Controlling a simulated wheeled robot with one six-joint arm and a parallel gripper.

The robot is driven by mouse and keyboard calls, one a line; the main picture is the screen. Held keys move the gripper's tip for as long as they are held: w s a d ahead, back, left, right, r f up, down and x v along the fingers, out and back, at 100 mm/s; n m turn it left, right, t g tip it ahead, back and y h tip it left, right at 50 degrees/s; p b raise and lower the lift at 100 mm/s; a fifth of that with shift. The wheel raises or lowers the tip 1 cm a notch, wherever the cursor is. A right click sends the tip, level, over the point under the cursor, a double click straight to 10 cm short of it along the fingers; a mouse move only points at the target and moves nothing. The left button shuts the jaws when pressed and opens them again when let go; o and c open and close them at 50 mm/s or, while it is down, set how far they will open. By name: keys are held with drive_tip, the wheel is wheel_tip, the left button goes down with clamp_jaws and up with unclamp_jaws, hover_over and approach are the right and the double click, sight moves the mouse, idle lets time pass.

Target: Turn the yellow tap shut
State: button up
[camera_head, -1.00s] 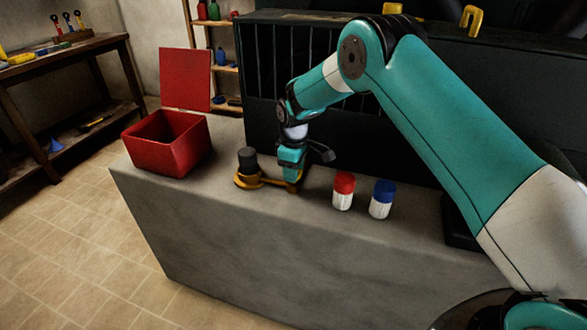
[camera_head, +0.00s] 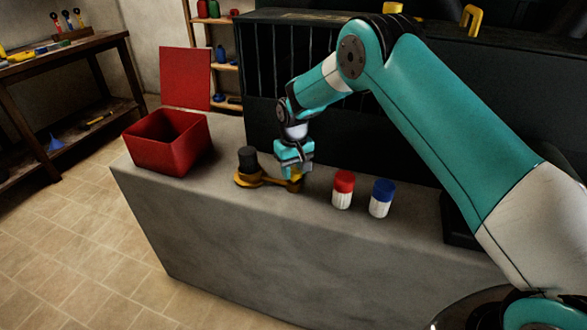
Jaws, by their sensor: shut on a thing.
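The yellow tap (camera_head: 249,182) sits on the grey counter, with a round yellow base, a dark upright cylinder on it and a yellow handle (camera_head: 272,181) reaching to the right. My gripper (camera_head: 296,182) points down at the right end of the handle and is shut on it. The fingertips and the handle's end partly hide each other.
An open red box (camera_head: 167,153) with its lid raised stands left of the tap. A red-capped jar (camera_head: 343,190) and a blue-capped jar (camera_head: 381,199) stand close to the right of my gripper. A dark barred machine (camera_head: 310,55) rises behind. The counter's front strip (camera_head: 225,205) is clear.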

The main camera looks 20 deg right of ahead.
sight(294, 171)
drive_tip(key=shift+r, duration=0.1)
idle(0.3)
drive_tip(key=o, duration=0.9)
wheel_tip(294, 171, up, 17)
drive_tip(key=shift+r, duration=0.15)
drive_tip(key=shift+r, duration=0.15)
